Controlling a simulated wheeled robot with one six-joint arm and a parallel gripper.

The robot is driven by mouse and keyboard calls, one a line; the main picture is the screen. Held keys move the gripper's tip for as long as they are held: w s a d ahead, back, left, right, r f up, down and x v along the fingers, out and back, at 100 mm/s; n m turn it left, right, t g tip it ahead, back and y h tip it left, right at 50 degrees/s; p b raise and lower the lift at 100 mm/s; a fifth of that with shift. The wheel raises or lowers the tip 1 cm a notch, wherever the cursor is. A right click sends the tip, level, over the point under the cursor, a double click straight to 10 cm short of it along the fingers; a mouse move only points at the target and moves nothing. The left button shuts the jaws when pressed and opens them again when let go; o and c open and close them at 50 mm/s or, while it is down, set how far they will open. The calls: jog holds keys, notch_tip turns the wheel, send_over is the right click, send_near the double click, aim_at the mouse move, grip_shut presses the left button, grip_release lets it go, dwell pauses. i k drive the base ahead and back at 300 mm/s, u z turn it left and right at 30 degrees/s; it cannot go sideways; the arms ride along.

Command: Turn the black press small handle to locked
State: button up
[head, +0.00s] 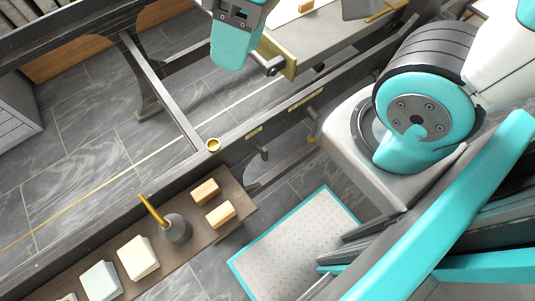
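The black press frame (183,183) runs diagonally across the head view as a long dark rail, with brass label plates on its side. Below one plate hangs a dark grey lever (262,152), pointing down. Below the other is a small brass-knobbed lever (311,115). I cannot tell which one is the small handle, or whether it is locked. A teal end link of my arm hangs at the top, near a brass plate with a grey round stub (275,66). I see no gripper fingers, so my gripper's opening is not shown.
A brown shelf (235,190) at lower left holds wooden blocks (205,192), a grey pot (177,228) with a brass-coloured stick, and pale pads (138,258). A brass ring (212,145) sits on the rail. Grey floor tiles (75,150) are clear on the left.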

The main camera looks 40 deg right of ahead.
aim_at(262, 150)
jog(key=k, duration=0.95)
jog(key=z, duration=0.55)
